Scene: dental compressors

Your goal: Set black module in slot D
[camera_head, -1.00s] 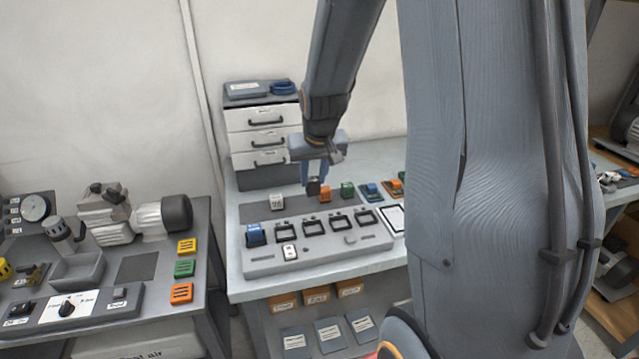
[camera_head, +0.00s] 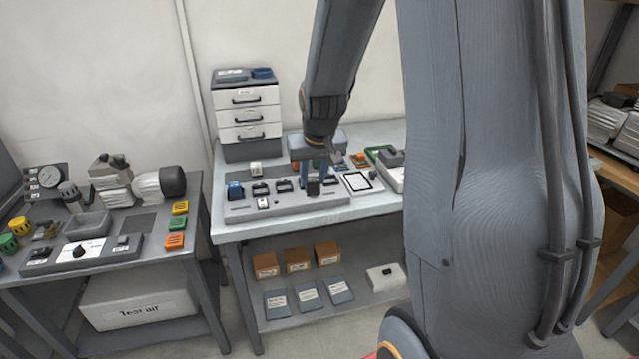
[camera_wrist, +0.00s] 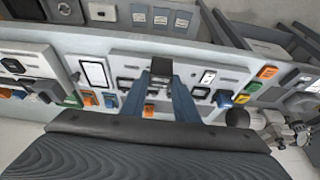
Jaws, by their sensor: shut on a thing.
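The black module (camera_head: 313,188) is between the fingers of my gripper (camera_head: 314,180), which is shut on it. The wrist view also shows the black module (camera_wrist: 161,68) between the two blue-grey fingertips of my gripper (camera_wrist: 161,80). They are over the grey slot board (camera_head: 240,208), toward its right half. Whether the module touches the board, I cannot tell. Empty dark slot frames (camera_head: 260,190) show to the left of the module. A blue module (camera_head: 235,190) sits at the board's left end. Slot letters are not readable, and my gripper hides part of the slot row.
A white module (camera_head: 263,203) lies on the board's front strip, and another white block (camera_head: 256,169) stands behind the slots. A framed white card (camera_head: 357,181) lies right of the board. Drawers (camera_head: 247,115) stand behind left. A left bench (camera_head: 190,235) holds a compressor (camera_head: 145,186).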

